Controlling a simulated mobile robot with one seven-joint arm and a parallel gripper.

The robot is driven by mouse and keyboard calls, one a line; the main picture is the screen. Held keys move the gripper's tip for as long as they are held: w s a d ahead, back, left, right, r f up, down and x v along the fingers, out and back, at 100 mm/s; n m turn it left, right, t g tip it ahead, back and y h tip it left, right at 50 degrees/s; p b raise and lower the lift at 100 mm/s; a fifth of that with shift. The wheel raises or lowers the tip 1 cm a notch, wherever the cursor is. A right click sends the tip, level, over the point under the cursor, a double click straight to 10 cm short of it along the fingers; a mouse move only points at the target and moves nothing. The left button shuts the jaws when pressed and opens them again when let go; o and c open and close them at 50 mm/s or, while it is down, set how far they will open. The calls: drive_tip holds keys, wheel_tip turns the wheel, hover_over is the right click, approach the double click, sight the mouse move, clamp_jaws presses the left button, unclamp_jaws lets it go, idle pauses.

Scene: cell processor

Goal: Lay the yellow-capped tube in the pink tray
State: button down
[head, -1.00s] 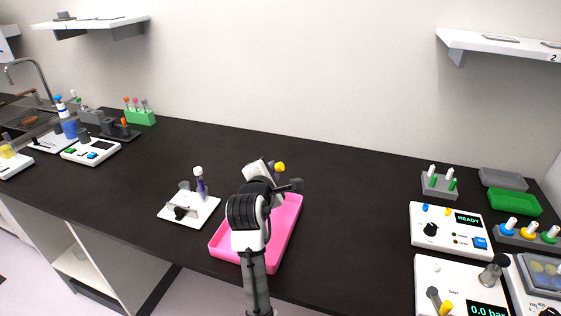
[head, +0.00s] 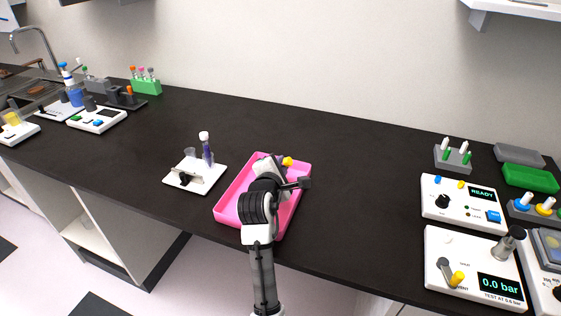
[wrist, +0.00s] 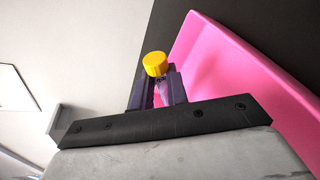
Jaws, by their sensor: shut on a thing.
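The yellow-capped tube (wrist: 164,92) is held between my gripper's fingers (wrist: 156,92), its yellow cap (wrist: 155,64) sticking out past them. In the head view the yellow cap (head: 287,161) shows just beyond my gripper (head: 280,163), over the far part of the pink tray. My gripper is shut on the tube. Most of the tube body is hidden by the fingers and my arm. The pink tray (head: 227,207) lies on the dark bench under my wrist; its pink wall (wrist: 225,70) fills the right of the wrist view. I cannot tell whether the tube touches the tray.
A white stand (head: 195,178) with a purple tube (head: 207,150) is just left of the tray. White devices (head: 462,205) and racks crowd the right end. A green tube rack (head: 146,87) stands at the back left. The bench behind and right of the tray is clear.

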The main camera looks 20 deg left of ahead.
drive_tip(key=shift+f, duration=0.25)
drive_tip(key=c, duration=1.3)
unclamp_jaws()
drive_tip(key=b+v, duration=0.2)
drive_tip(key=v, duration=1.1)
drive_tip(key=shift+s+b, duration=0.35)
drive_tip(key=shift+s, duration=0.05)
drive_tip(key=shift+d+r, duration=0.1)
